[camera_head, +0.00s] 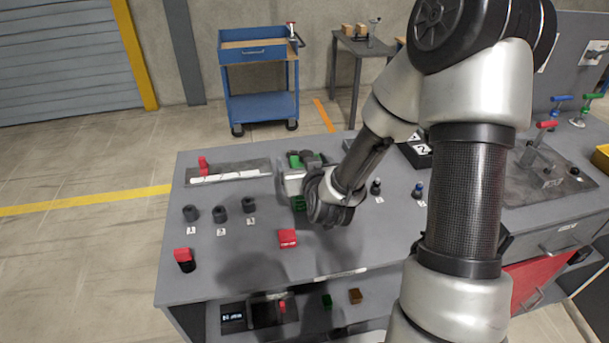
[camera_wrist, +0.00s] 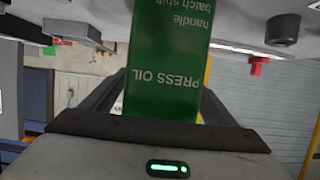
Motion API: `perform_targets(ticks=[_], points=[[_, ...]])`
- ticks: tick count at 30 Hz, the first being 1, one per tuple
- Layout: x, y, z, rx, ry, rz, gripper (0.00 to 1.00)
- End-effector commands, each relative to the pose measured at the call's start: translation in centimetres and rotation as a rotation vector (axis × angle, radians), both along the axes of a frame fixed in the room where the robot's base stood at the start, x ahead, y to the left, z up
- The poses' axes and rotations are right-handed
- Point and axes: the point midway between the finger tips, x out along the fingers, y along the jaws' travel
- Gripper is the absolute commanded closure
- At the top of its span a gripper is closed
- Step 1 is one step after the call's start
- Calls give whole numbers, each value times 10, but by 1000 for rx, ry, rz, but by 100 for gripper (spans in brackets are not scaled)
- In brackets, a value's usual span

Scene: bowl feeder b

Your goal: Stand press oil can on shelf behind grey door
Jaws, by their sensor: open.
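The press oil can (camera_wrist: 172,45) is a green can with white lettering reading "PRESS OIL". It fills the middle of the wrist view, upside down in that picture, between the two fingers of my gripper (camera_wrist: 160,98). My gripper is open around the can. In the head view my gripper (camera_head: 294,184) is low over the back middle of the bench. A green patch (camera_head: 299,203) beside it is probably the can; my wrist hides most of it. I cannot make out a grey door for certain.
The grey bench top (camera_head: 220,275) carries several black cylinders (camera_head: 220,214), a red block (camera_head: 287,238) and a red-topped dark cylinder (camera_head: 184,260). A lower shelf holds a green block (camera_head: 327,301) and a brown block (camera_head: 355,296). A blue cart (camera_head: 260,108) stands behind.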

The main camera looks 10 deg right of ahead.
Motion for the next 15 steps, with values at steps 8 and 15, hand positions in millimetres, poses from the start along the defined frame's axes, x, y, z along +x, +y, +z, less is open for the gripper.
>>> perform_targets(ticks=[8,15], points=[[0,0,0,0,0,0,26],[0,0,0,0,0,0,67]])
